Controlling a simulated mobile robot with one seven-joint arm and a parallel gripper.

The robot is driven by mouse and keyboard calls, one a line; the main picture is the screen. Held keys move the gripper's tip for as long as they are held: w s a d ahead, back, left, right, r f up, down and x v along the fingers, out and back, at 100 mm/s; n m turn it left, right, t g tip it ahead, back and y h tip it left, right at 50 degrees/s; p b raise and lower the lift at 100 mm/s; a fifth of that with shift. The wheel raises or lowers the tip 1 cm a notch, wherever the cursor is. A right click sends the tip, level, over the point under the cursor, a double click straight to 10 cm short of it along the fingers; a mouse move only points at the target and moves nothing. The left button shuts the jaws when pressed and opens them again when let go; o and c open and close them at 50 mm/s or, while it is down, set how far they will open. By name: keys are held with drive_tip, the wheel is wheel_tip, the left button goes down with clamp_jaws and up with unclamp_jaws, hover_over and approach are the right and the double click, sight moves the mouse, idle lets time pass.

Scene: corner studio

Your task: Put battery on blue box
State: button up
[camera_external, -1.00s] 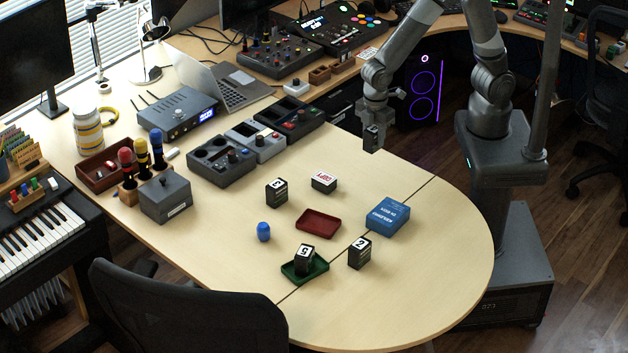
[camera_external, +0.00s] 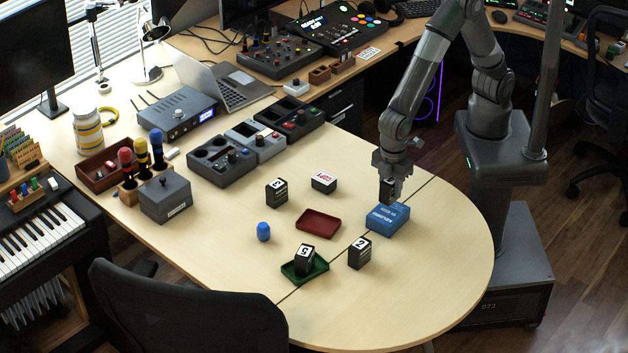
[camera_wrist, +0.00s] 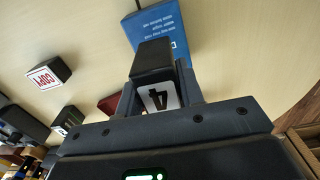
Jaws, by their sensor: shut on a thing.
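My gripper (camera_external: 388,180) is shut on a black battery with a white label marked 4, held upright. The battery (camera_external: 387,193) is at the far side of the blue box (camera_external: 388,219), over its far edge in the picture. In the wrist view the battery (camera_wrist: 153,60) sits between the two fingers, with the blue box (camera_wrist: 166,32) behind it. I cannot tell whether the battery's lower end touches the box. The blue box lies flat on the table, with white print on top.
A red tray (camera_external: 318,224) lies left of the box. Black batteries marked 2 (camera_external: 359,254) and 3 (camera_external: 276,193) stand on the table; one marked 5 (camera_external: 305,259) is in a green tray (camera_external: 290,272). A white-topped box (camera_external: 324,182) and a blue object (camera_external: 263,232) stand nearby.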

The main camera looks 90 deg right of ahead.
sight(390, 198)
drive_tip(key=shift+f, duration=2)
drive_tip(key=shift+f, duration=0.1)
drive_tip(key=o, duration=1.2)
